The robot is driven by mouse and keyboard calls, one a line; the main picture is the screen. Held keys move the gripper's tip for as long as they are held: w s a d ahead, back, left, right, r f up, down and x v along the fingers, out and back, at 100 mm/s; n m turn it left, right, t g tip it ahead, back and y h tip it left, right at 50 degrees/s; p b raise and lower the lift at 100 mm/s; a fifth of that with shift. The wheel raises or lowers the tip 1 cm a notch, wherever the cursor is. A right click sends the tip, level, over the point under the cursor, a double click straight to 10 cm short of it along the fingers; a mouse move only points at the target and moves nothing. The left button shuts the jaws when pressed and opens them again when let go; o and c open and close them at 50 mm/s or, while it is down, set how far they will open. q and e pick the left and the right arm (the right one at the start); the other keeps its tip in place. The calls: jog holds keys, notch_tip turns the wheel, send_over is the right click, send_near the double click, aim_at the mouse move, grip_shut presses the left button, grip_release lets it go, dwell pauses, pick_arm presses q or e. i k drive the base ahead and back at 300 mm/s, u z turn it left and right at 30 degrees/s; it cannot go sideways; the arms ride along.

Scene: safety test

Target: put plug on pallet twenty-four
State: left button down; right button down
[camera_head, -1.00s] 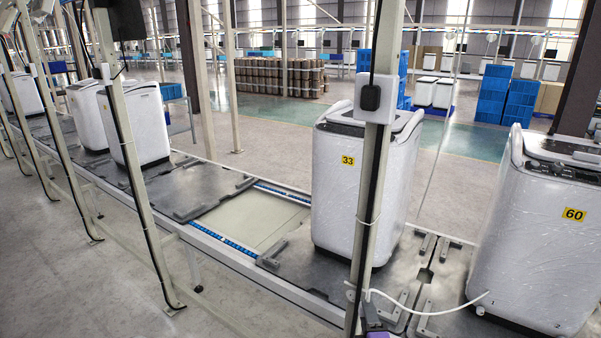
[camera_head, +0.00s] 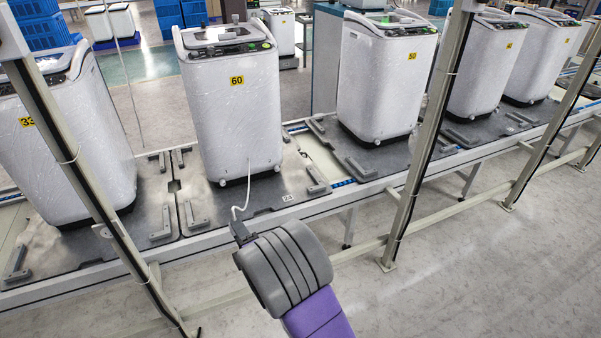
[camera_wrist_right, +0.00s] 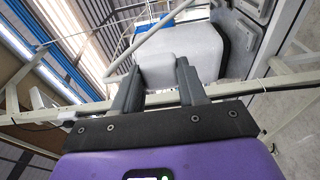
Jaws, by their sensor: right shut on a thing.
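The pallet (camera_head: 205,212) with the small "24" tag (camera_head: 287,197) is a dark plate on the conveyor line. The white washer marked 60 (camera_head: 236,120) stands upright on it. A thin white cord (camera_head: 241,200) runs from the washer's lower front to my right gripper (camera_head: 239,230). That gripper is at the pallet's front edge, left of the tag. In the right wrist view my right gripper (camera_wrist_right: 158,85) is shut on a pale block, the plug (camera_wrist_right: 157,70). In the head view the plug is too small to make out. My left gripper is not in view.
Metal brackets (camera_head: 314,180) stick up from the pallets. The washer marked 33 (camera_head: 75,150) stands left, another (camera_head: 385,80) right. Slanted posts (camera_head: 425,140) and a front rail (camera_head: 470,203) stand before the line. The floor at right front is clear.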

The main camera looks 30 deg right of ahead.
aim_at(242, 212)
jog(key=z, duration=0.85)
jog(key=i, duration=1.9)
jog(key=u, duration=0.5)
